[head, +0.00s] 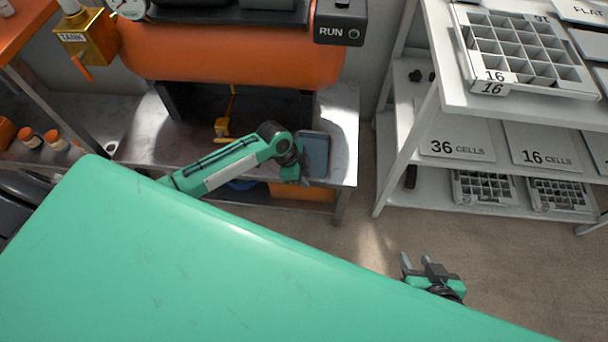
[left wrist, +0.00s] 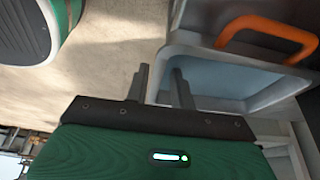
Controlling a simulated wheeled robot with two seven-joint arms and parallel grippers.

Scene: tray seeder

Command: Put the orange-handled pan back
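The orange-handled pan (left wrist: 210,76) shows in the left wrist view as a grey tray with a blue-grey inside. Its orange handle (left wrist: 266,36) arches at the upper right. In the head view, a blue-grey piece that looks like the pan (head: 315,152) is at the bench's right end; no handle shows there. My left gripper (head: 300,178) is beside it. In the left wrist view its two fingers (left wrist: 163,86) are apart, near the pan's left edge; whether the edge lies between them is unclear. My right gripper (head: 417,266) is open and empty over the floor.
An orange machine tank (head: 230,60) stands over the metal bench (head: 345,120). A white shelf rack (head: 425,110) with cell trays stands at right. An orange bin (head: 300,192) is under the bench. My green body covers the lower left. Floor between bench and rack is clear.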

